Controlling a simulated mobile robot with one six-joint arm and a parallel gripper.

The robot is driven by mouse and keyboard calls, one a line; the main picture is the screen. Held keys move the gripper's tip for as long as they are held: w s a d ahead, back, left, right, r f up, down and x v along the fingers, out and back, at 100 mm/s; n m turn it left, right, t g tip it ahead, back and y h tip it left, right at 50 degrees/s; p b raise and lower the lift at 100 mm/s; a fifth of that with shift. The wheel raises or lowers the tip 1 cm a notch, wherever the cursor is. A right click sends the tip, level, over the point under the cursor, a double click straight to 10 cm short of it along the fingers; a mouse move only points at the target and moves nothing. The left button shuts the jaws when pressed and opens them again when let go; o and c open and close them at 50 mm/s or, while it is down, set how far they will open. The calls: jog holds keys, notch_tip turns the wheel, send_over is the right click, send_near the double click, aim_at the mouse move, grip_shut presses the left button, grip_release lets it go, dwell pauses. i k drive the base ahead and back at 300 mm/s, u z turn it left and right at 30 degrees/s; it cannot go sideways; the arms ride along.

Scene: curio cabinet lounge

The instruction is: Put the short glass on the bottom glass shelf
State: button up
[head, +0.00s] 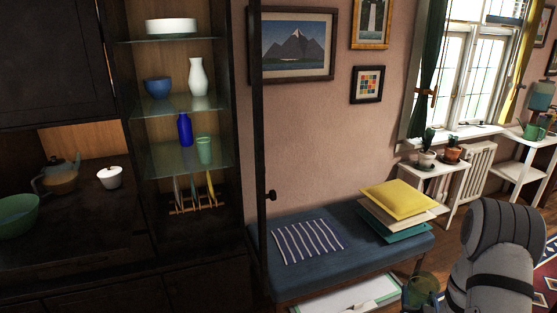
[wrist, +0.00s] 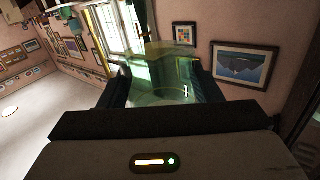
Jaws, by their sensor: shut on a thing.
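The short glass (wrist: 168,75) is a clear, yellow-green tinted tumbler between the two dark fingers of my gripper (wrist: 163,90) in the wrist view. My gripper is shut on it. In the head view the glass (head: 421,286) shows at the bottom edge, beside my grey arm, well to the right of the cabinet. The bottom glass shelf (head: 168,166) is in the open cabinet at left. It bears a blue bottle (head: 185,130) and a green cup (head: 205,150). The front left of this shelf looks bare.
Above are a shelf with a blue bowl (head: 158,88) and white vase (head: 198,77), and a shelf with white dishes (head: 171,26). A plate rack (head: 195,203) stands below. An open dark door edge (head: 258,130) stands right of the shelves. A blue bench (head: 350,240) lies between.

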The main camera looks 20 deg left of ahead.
aim_at(173, 166)
jog(key=z, duration=0.25)
jog(key=i, duration=0.15)
jog(key=u, duration=2.25)
jog(key=i, duration=1.7)
jog(key=z, duration=0.25)
